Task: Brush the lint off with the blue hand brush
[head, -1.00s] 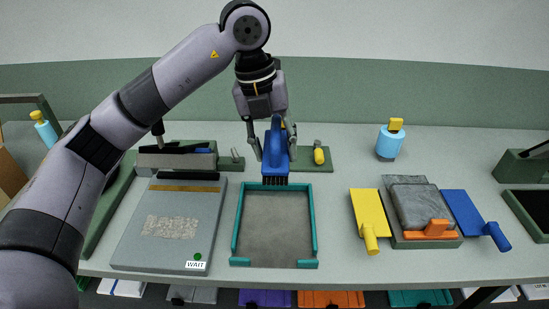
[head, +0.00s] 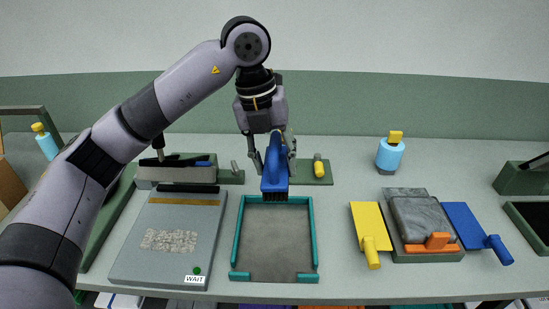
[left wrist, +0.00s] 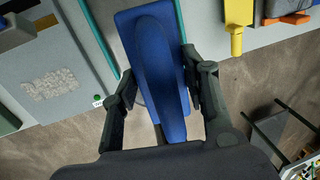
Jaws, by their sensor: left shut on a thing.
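My left gripper (head: 273,155) is shut on the blue hand brush (head: 275,165) and holds it upright, bristles down, over the back edge of the teal-framed grey tray (head: 276,240). I cannot tell if the bristles touch anything. In the left wrist view the brush (left wrist: 152,60) lies between the two fingers (left wrist: 160,90). The light speckled lint patch (head: 170,240) lies on the grey plate (head: 140,272) left of the tray, beside a green dot and a WAIT label (head: 195,279). The lint patch also shows in the left wrist view (left wrist: 50,84). My right gripper is not in view.
A yellow paddle (head: 369,228), a grey block with an orange piece (head: 432,244) and a blue paddle (head: 465,225) lie to the right. A blue bottle with a yellow cap (head: 390,155) stands behind them. A yellow-handled tool (head: 319,168) sits on a green base behind the tray.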

